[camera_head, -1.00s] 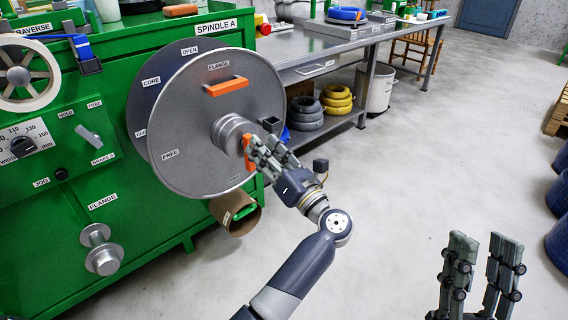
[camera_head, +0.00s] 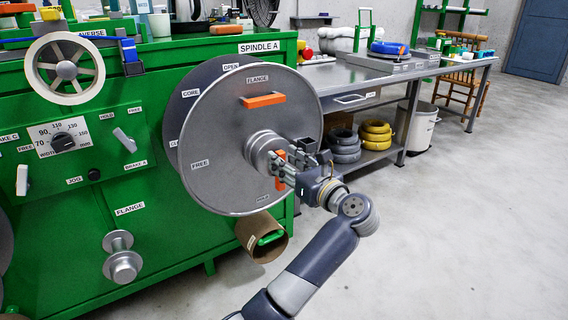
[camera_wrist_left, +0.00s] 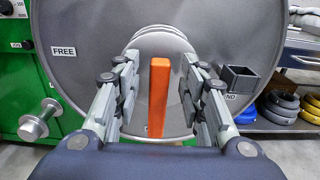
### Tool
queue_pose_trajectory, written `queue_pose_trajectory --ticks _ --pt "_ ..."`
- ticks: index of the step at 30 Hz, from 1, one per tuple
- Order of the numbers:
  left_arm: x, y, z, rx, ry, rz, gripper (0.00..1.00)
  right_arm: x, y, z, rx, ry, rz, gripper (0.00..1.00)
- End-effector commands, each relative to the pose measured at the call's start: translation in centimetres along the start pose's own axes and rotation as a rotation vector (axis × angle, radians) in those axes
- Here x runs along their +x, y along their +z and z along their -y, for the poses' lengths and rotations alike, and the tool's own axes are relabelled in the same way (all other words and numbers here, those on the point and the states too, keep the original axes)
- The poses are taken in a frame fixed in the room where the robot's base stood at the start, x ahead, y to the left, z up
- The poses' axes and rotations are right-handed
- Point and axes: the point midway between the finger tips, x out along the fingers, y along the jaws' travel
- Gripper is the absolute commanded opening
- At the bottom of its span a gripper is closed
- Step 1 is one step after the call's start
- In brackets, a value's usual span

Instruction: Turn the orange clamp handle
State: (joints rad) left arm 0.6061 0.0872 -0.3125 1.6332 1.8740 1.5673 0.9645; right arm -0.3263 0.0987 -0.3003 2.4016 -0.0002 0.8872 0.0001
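The orange clamp handle (camera_head: 280,170) is an upright bar on the grey hub (camera_head: 262,150) at the middle of the large grey disc (camera_head: 215,150). In the left wrist view the handle (camera_wrist_left: 159,97) stands near vertical in the middle. My left gripper (camera_head: 292,162) is at the hub with its fingers open. In the wrist view the fingers (camera_wrist_left: 160,88) stand to either side of the handle, with a visible gap on each side. The fingers partly hide the handle in the head view. My right gripper is out of view.
A second orange bar (camera_head: 263,100) lies near level on the upper disc, under a FLANGE label. A small dark square socket (camera_wrist_left: 239,78) is right of the fingers in the wrist view. A cardboard tube (camera_head: 262,240) sits below the disc. Floor at right is clear.

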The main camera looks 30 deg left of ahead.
Motion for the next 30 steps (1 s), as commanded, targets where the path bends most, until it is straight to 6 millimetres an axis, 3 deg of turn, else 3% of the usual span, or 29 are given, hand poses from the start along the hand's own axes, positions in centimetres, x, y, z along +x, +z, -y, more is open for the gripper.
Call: queue_pose_trajectory --ticks 4,13,18,30 --pt "1.1 0.0 0.0 0.0 0.0 0.0 0.38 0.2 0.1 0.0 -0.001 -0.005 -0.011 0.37" --pt "1.3 0.0 0.0 0.0 0.0 0.0 0.38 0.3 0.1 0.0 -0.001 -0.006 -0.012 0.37" --pt "1.3 0.0 0.0 0.0 0.0 0.0 0.0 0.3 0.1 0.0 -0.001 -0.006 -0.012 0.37" --pt "1.6 0.2 -0.1 0.032 0.0 -0.001 0.0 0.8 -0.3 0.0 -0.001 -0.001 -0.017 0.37"
